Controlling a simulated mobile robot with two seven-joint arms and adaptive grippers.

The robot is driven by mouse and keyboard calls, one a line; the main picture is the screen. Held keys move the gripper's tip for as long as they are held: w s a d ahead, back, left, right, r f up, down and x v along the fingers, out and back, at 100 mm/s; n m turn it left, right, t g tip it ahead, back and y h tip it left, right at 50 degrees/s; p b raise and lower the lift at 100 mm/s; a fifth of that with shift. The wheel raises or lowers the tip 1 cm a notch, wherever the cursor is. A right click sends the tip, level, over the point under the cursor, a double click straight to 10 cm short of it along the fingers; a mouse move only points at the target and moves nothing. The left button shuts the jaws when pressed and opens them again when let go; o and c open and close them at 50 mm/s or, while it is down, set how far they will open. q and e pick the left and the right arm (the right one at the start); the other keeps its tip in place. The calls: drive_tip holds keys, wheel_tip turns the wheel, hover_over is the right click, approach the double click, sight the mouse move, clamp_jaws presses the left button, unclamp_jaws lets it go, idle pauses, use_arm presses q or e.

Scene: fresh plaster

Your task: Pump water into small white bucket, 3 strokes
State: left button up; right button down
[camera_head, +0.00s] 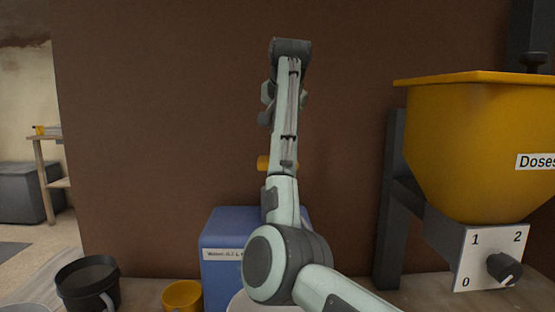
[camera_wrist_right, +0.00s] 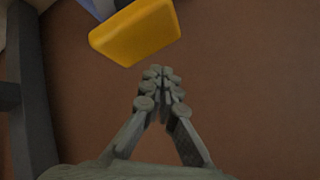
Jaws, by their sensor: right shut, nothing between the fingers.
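A blue water box (camera_head: 222,245) with a white label stands against the brown wall, partly hidden by my right arm. A yellow pump handle (camera_head: 262,163) shows above it beside the arm. It also appears as a yellow block (camera_wrist_right: 135,32) at the top of the right wrist view. A white round vessel (camera_head: 238,303) sits in front of the box, mostly hidden by the arm; I cannot tell its full shape. My right gripper (camera_wrist_right: 163,75) is shut and empty, apart from the yellow block in the picture. My left gripper is not in view.
A yellow hopper (camera_head: 470,140) with a numbered dial (camera_head: 503,268) hangs at the right on a dark post (camera_head: 392,200). Another pale rim (camera_head: 25,308) shows lower left.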

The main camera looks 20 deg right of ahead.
drive_tip(key=shift+r, duration=1.4)
idle(0.9)
drive_tip(key=shift+d+r+n, duration=0.1)
drive_tip(key=shift+r+n, duration=0.3)
drive_tip(key=shift+n, duration=0.2)
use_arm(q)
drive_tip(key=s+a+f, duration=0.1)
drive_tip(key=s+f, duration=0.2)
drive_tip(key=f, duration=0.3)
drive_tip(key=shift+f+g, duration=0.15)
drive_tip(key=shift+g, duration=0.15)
use_arm(e)
drive_tip(key=shift+r+n+y, duration=0.15)
drive_tip(key=shift+r+n, duration=0.35)
drive_tip(key=shift+n, duration=2.5)
drive_tip(key=shift+r+n+y, duration=0.2)
drive_tip(key=shift+r+n, duration=0.35)
drive_tip(key=shift+n, duration=2.45)
drive_tip(key=shift+r+n+y, duration=0.15)
drive_tip(key=shift+r+n, duration=0.35)
drive_tip(key=shift+n, duration=2.5)
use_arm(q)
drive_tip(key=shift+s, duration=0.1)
use_arm(e)
drive_tip(key=shift+f, duration=0.1)
